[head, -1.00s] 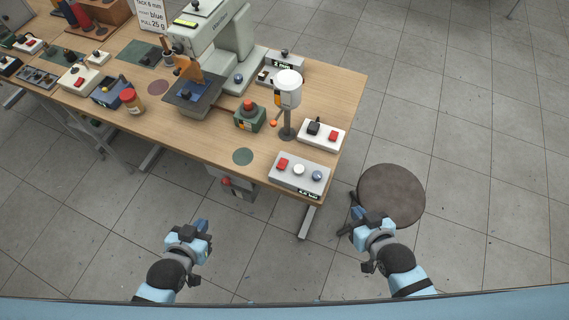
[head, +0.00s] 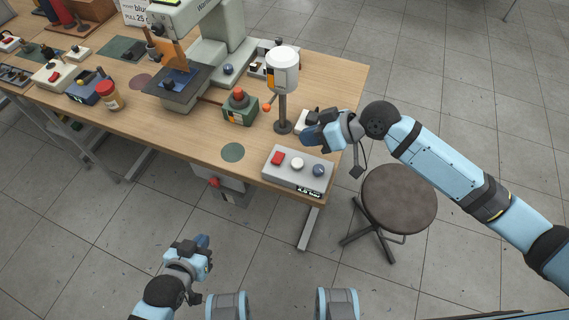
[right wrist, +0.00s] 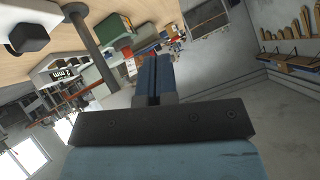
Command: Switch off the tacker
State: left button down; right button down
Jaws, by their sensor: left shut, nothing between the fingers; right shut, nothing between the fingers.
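A pale green bench machine with a printed name (head: 222,35) stands at the back of the table; I take it to be the tacker. A white switch box (head: 302,122) at the right table edge is mostly hidden behind my right gripper (head: 313,136), which is shut and empty, over or beside it. In the right wrist view, a black knob on a white base (right wrist: 27,36) shows at upper left, apart from the shut fingers (right wrist: 152,80). A grey control box (head: 297,168) with red, white and blue buttons sits at the front corner. My left gripper (head: 202,245) is shut and empty, below the table.
A white-headed post (head: 283,75) stands just left of my right gripper. A green box with a red button (head: 239,106), a jar (head: 109,96) and several switch boxes share the table (head: 190,140). A round stool (head: 399,198) stands on the floor at right.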

jog(key=shift+w+d+r+n+g+h+b, duration=0.25)
jog(key=shift+w+d+n+g+b, duration=0.1)
jog(key=shift+d+g+b, duration=0.25)
jog(key=shift+w+d+r+n+g+h+b, duration=0.15)
jog(key=shift+w+d+r+n+g+b, duration=0.15)
jog(key=shift+d+g+b, duration=0.3)
jog(key=shift+a+f, duration=0.1)
jog(key=shift+a, duration=0.05)
send_over(275, 162)
jog(key=w+d, duration=0.1)
jog(key=d, duration=0.3)
jog(key=f, duration=0.5)
jog(key=shift+a+f, duration=0.2)
jog(key=shift+f, duration=0.2)
jog(key=f, duration=0.2)
jog(key=a+f, duration=0.1)
jog(key=shift+s+f, duration=0.2)
jog(key=shift+s, duration=0.2)
jog(key=shift+s+a+f, duration=0.1)
jog(key=shift+s+f, duration=0.05)
jog(key=shift+f, duration=0.4)
jog(key=shift+p, duration=0.35)
